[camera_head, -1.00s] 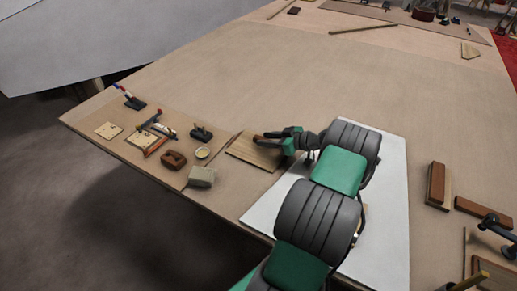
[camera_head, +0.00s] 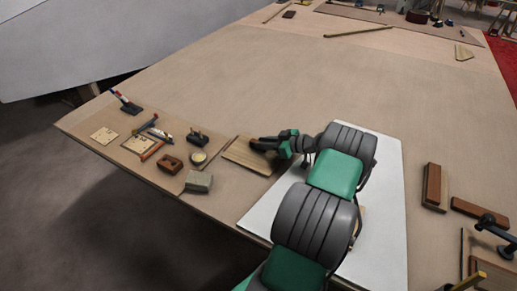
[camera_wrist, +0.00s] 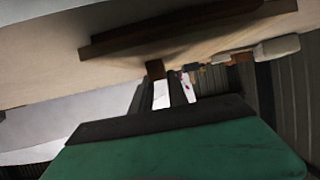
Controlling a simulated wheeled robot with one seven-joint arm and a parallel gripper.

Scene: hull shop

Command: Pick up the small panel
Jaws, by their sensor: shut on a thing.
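The small panel (camera_head: 246,159) is a flat, light-wood board near the left front edge of the big table, beside a white sheet. My gripper (camera_head: 260,144) is at its upper right part, shut on it at a small reddish-brown piece, mostly hidden by the fingers. In the wrist view, my gripper (camera_wrist: 172,92) reaches from a green body towards a pale wooden surface and a dark brown bar (camera_wrist: 190,26). I cannot tell whether the panel is clear of the table.
A grey-beige block (camera_head: 198,182), a brown block (camera_head: 170,163), a small round tin (camera_head: 198,158) and several tools stand left of the panel. The white sheet (camera_head: 385,190) lies under my arm. Brown blocks (camera_head: 434,187) lie at right. The table middle is clear.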

